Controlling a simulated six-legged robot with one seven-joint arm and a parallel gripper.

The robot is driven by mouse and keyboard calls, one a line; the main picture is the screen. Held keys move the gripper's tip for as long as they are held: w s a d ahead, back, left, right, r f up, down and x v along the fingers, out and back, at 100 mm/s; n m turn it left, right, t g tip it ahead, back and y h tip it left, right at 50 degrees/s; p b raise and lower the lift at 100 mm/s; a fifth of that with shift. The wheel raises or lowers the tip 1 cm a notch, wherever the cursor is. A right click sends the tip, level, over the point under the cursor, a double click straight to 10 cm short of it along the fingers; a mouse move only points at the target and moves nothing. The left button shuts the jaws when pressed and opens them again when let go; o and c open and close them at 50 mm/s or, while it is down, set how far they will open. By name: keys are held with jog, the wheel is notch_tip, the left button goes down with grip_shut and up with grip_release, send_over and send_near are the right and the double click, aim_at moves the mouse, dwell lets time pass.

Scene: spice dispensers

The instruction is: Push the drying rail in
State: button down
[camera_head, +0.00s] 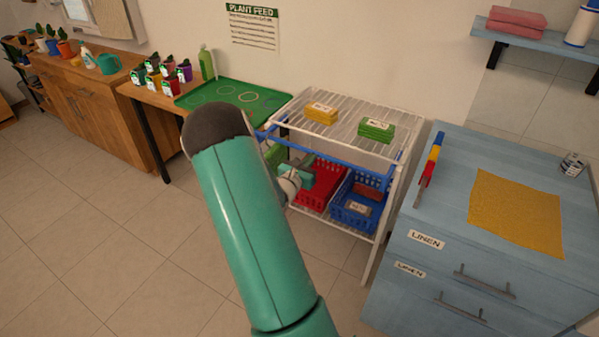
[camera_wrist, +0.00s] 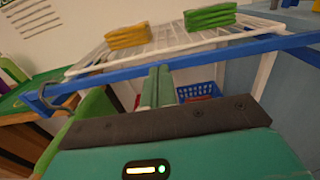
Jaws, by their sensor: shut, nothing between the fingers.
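The drying rail (camera_head: 338,153) is a blue bar frame at the front of the white wire rack, just below its top shelf. In the wrist view the rail (camera_wrist: 226,54) crosses the picture, rising to the right, with a dark hook-like loop near its left end. My gripper (camera_wrist: 158,72) is shut and empty. Its two green fingers point at the middle of the rail, with their tips at the bar; I cannot tell whether they touch it. In the head view my arm hides part of the rail's left side and much of the gripper.
Yellow (camera_head: 321,112) and green (camera_head: 376,130) folded cloths lie on the rack's top shelf. Red (camera_head: 322,184) and blue (camera_head: 357,206) baskets sit below. A blue linen cabinet (camera_head: 455,215) stands close on the right, and a green-topped table (camera_head: 232,97) on the left. Open tiled floor lies in front.

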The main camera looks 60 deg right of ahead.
jog(key=d, duration=0.5)
jog(key=shift+w+d+r, duration=0.2)
jog(key=shift+w+d, duration=0.05)
jog(key=shift+d, duration=0.1)
jog(key=shift+s+d, duration=0.1)
